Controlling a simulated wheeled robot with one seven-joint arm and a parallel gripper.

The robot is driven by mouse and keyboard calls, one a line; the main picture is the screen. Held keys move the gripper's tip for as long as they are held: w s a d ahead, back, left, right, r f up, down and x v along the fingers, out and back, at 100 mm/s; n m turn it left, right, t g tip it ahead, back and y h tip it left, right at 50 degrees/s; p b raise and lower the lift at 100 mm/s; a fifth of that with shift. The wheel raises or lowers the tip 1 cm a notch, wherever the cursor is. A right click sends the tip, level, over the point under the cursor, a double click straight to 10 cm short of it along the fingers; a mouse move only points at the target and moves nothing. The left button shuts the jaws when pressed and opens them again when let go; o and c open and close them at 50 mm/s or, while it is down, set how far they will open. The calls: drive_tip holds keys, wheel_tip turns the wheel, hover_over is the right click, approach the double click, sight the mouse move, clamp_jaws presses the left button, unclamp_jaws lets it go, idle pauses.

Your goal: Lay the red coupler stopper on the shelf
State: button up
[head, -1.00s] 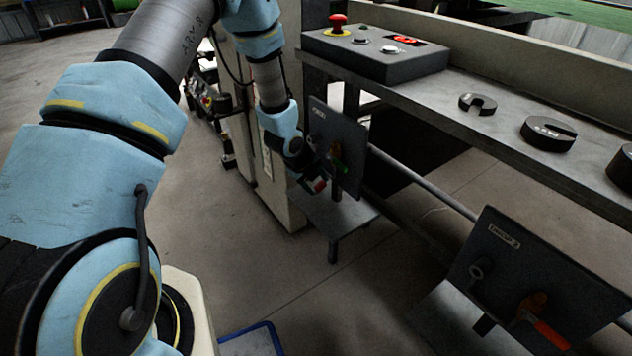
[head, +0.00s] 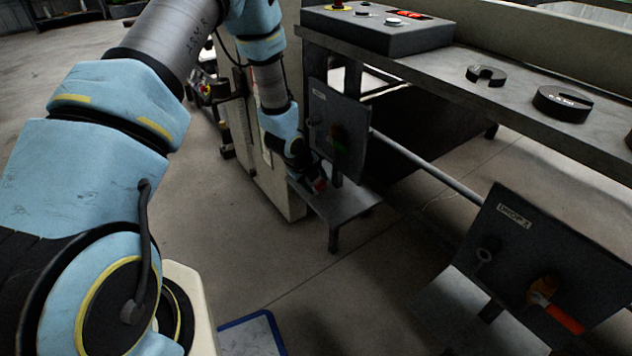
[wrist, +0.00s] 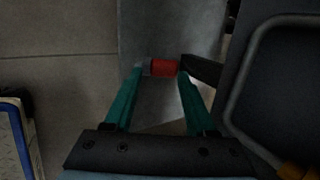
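The red coupler stopper (wrist: 165,67) is a small red cylinder with a grey end, lying crosswise between my fingertips in the wrist view. My gripper (wrist: 162,70) has two teal fingers that close on its ends. The shelf (wrist: 150,25) lies behind the stopper in the wrist view. I cannot tell whether they touch.
The left panel stands close to the right of my gripper, with a green-handled fitting partly in shadow. A second panel (head: 530,245) with an orange-handled valve stands at right. A bench (head: 450,75) with slotted black weights runs above. A blue-edged tray (head: 250,335) is on the floor.

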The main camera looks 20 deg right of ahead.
drive_tip(key=o, duration=0.5)
drive_tip(key=shift+o, duration=0.2)
drive_tip(key=shift+r, duration=0.1)
drive_tip(key=p+v, duration=0.2)
drive_tip(key=v, duration=0.8)
drive_tip(key=shift+a+r, duration=0.2)
drive_tip(key=shift+r, duration=0.1)
